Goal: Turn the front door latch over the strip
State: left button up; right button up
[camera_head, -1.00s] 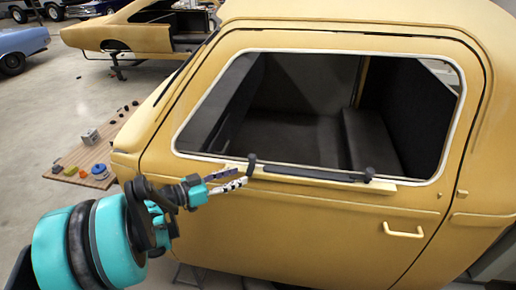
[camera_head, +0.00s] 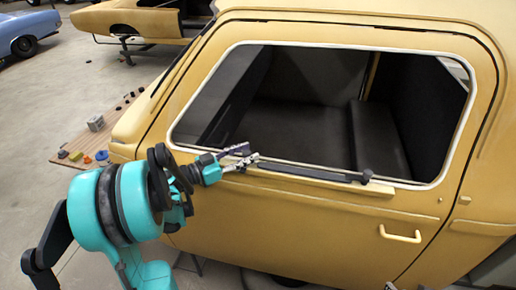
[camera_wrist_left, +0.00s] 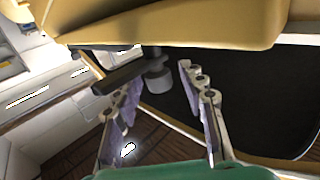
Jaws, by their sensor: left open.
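The yellow vehicle door (camera_head: 300,225) fills the right of the head view. A dark strip (camera_head: 305,173) lies along the sill under its window. The latch at the strip's right end (camera_head: 367,177) stands upright. The front latch, at the left end, is mostly hidden behind my left gripper (camera_head: 251,156) in the head view. In the left wrist view the front latch shows as a dark lever (camera_wrist_left: 120,75) with a round grey hub, just ahead of the fingertips. My left gripper (camera_wrist_left: 196,78) is open, with nothing held between its fingers. I cannot tell whether it touches the latch.
A door handle (camera_head: 400,235) sticks out lower right of the strip. A wooden board (camera_head: 80,150) with small parts lies on the floor at left. Another yellow shell (camera_head: 135,20) and a blue car (camera_head: 25,35) stand farther back.

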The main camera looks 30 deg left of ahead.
pick_arm(q)
jog(key=x, duration=0.4)
jog(key=shift+w+d, duration=0.1)
grip_shut()
